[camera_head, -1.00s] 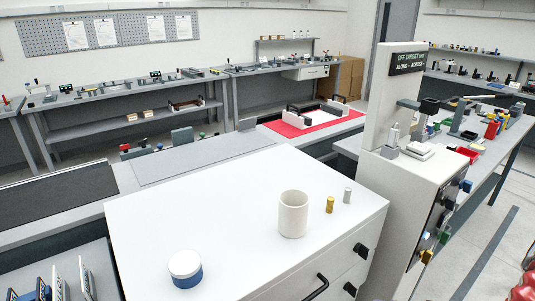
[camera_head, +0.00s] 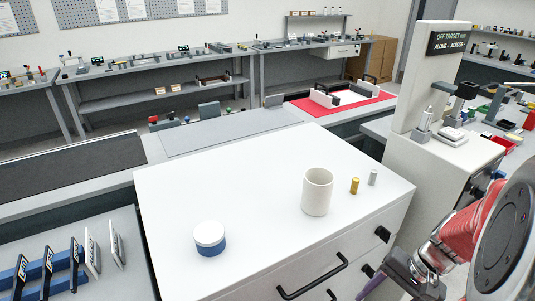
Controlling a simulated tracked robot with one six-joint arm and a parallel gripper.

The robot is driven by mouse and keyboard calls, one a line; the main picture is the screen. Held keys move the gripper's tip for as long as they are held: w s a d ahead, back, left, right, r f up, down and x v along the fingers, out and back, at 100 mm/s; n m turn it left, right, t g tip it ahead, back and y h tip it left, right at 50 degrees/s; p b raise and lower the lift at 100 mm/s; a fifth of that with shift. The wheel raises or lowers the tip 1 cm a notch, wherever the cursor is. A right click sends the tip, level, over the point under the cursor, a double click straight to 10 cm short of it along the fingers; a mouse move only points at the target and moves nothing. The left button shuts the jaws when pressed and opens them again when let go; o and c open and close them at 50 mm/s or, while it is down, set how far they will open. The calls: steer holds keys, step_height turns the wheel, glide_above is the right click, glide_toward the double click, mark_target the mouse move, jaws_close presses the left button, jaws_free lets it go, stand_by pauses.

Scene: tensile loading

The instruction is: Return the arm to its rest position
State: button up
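My arm enters at the lower right, with a large round grey joint close to the camera and a red link behind it. What looks like my gripper (camera_head: 388,277), with dark purplish parts, is at the bottom edge beside the front of the white drawer cabinet (camera_head: 260,185). It is partly cut off and overlapped by the arm, so I cannot tell whether it is open or shut. No held object can be made out.
On the cabinet top stand a white cup (camera_head: 317,191), a blue-and-white jar (camera_head: 210,238), a brass cylinder (camera_head: 354,186) and a grey cylinder (camera_head: 373,178). A testing machine (camera_head: 433,85) stands at the right. A rack of labelled plates (camera_head: 60,265) is at the lower left.

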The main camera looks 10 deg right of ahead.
steer(key=w+a+r+n+t+h, duration=0.2)
steer(key=a+r+n+t+h, duration=0.2)
steer(key=a+r+n, duration=0.6)
steer(key=shift+w+a+r+t, duration=0.15)
steer(key=shift+a+r+t, duration=0.35)
steer(key=shift+a+r, duration=2.85)
